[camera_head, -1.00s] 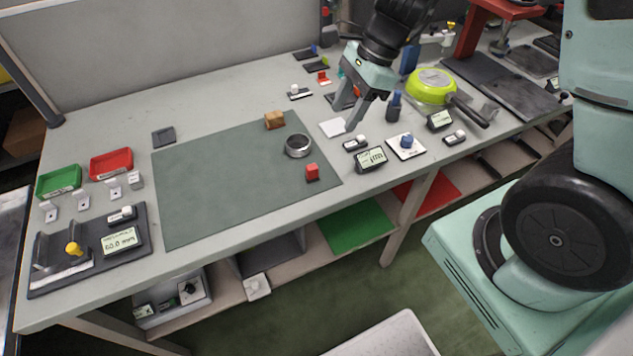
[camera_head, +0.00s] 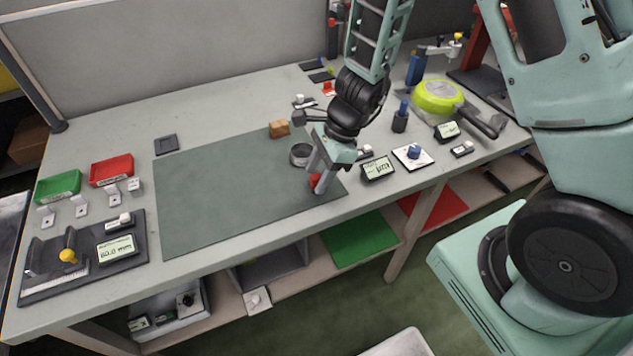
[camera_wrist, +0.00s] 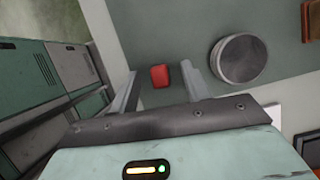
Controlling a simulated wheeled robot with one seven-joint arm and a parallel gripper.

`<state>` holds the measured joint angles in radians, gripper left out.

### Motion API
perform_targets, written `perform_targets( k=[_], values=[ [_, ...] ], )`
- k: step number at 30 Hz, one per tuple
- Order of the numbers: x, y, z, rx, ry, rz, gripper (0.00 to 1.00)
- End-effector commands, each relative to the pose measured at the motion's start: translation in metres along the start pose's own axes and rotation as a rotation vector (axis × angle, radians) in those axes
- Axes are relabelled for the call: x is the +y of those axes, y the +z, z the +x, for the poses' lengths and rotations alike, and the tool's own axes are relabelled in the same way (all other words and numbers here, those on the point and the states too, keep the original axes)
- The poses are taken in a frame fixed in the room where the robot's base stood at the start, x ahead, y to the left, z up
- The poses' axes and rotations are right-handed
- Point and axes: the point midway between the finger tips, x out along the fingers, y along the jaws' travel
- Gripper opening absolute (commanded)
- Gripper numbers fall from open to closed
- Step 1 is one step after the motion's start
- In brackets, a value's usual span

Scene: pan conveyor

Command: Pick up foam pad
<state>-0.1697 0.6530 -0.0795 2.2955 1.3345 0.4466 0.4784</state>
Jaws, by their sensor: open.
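A small red block (camera_head: 315,180) lies on the green-grey mat (camera_head: 220,195) near its right front corner. It may be the foam pad; nothing in view is labelled as such. My gripper (camera_head: 318,184) points down over the block, and its fingers partly hide it in the head view. In the wrist view, the red block (camera_wrist: 160,76) shows between the two spread fingers of my gripper (camera_wrist: 159,70), with a gap on each side. The gripper is open and empty. I cannot tell exactly how high the fingertips are above the mat.
A brown block (camera_head: 279,128) is farther back. A display unit (camera_head: 377,168) stands right of the gripper. The mat's left part is clear.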

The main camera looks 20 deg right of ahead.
Motion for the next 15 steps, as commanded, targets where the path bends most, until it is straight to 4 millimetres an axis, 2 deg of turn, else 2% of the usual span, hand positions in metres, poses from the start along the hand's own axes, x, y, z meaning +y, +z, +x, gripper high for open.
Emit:
perform_targets(
  k=[3,11,12,15],
  values=[
    [0.0004,-0.0011,0.0133,0.001,0.001,0.002,0.47],
    [0.0002,-0.0007,0.0152,0.001,0.000,0.001,0.47],
    [0.0001,-0.0007,0.0152,0.001,-0.001,0.001,0.42],
    [0.0001,-0.0008,0.0151,0.001,0.000,0.001,0.14]
  ],
)
